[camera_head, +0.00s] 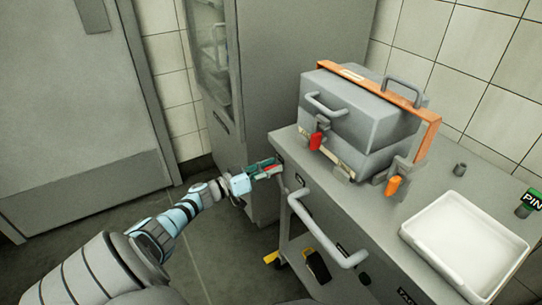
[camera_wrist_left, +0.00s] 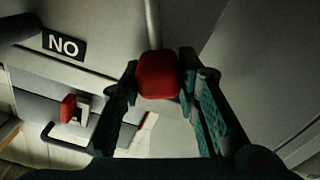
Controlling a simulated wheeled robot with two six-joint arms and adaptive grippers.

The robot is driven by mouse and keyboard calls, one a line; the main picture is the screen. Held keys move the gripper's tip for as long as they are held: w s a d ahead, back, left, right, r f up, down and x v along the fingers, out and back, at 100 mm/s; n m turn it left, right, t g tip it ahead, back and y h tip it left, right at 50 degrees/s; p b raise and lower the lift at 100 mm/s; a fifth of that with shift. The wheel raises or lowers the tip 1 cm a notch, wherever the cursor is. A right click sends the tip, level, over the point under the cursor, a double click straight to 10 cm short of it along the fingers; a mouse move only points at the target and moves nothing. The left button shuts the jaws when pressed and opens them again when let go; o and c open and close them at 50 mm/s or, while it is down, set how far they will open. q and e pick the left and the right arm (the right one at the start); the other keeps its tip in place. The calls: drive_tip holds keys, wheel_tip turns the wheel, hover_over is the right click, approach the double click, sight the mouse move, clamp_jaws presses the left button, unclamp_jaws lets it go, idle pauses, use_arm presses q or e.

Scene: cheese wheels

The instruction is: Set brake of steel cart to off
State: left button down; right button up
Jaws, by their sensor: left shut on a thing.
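The steel cart (camera_head: 372,222) stands at the right in the head view, with a curved push handle on its near end. My left gripper (camera_head: 264,170) is at the cart's left end. It is shut on a small red knob (camera_wrist_left: 158,76), which sits between its green fingertips in the left wrist view. I take this knob to be the brake control. A dark label reading "NO" (camera_wrist_left: 64,45) as seen is beside it in that view. What the knob is fixed to is partly hidden. My right gripper is not in view.
A grey case with an orange strap (camera_head: 362,110) and a red latch (camera_head: 316,141) sits on the cart. A white tray (camera_head: 408,231) lies at its right. A grey cabinet (camera_head: 275,60) stands close behind my left gripper. Floor is open at the left.

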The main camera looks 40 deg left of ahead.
use_arm(q)
drive_tip(key=shift+a+f, duration=0.1)
drive_tip(key=shift+f, duration=0.05)
drive_tip(key=c, duration=1.2)
unclamp_jaws()
drive_tip(key=shift+f, duration=0.1)
drive_tip(key=shift+c, duration=0.2)
drive_tip(key=shift+s, duration=0.3)
drive_tip(key=v, duration=1.1)
drive_tip(key=shift+s+a, duration=0.15)
drive_tip(key=shift+s, duration=0.05)
